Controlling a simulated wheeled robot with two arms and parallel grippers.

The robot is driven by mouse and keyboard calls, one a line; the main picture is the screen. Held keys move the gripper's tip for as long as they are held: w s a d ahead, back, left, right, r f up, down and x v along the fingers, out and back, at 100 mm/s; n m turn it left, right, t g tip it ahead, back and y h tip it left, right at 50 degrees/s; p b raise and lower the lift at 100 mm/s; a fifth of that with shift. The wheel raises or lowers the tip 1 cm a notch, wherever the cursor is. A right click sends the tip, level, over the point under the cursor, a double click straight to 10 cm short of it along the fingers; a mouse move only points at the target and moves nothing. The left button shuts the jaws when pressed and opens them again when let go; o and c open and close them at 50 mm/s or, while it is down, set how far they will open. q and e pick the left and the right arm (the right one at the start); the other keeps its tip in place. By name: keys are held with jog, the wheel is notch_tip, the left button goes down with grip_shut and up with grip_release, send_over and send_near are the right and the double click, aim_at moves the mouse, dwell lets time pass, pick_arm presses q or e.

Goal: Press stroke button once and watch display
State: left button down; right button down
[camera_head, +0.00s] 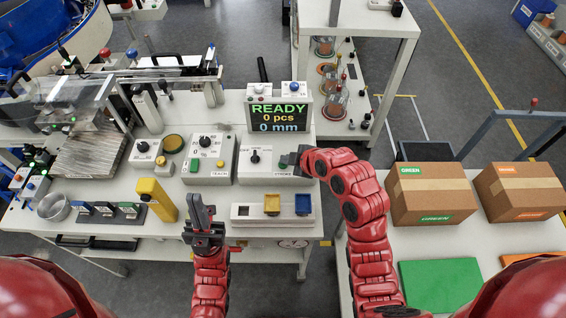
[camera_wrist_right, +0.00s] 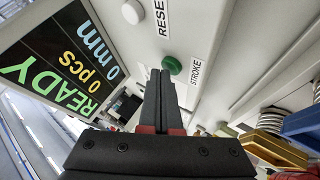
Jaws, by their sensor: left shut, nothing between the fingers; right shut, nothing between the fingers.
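The display (camera_head: 280,117) reads READY, 0 pcs, 0 mm; it also shows at the left of the right wrist view (camera_wrist_right: 62,65). The green round stroke button (camera_wrist_right: 173,65) sits on a white panel beside its STROKE label (camera_wrist_right: 196,73). My right gripper (camera_wrist_right: 160,74) is shut and empty, its tips close to the button; I cannot tell whether they touch it. In the head view my right gripper (camera_head: 295,158) is over the right end of the control box (camera_head: 262,180). My left gripper (camera_head: 202,212) is shut and empty, pointing up in front of the panels.
A white button (camera_wrist_right: 132,12) by a RESET label is near the stroke button. A teach panel (camera_head: 207,158) stands left of the control box. A yellow post (camera_head: 157,200) is left of my left gripper. A tray with yellow and blue blocks (camera_head: 271,216) lies between my arms. Cartons (camera_head: 432,193) stand right.

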aim_at(286, 166)
jog(key=shift+f, duration=0.2)
dwell(0.5)
jog(key=shift+r, duration=1)
jog(key=shift+r+p, duration=0.3)
jog(key=shift+r, duration=2.15)
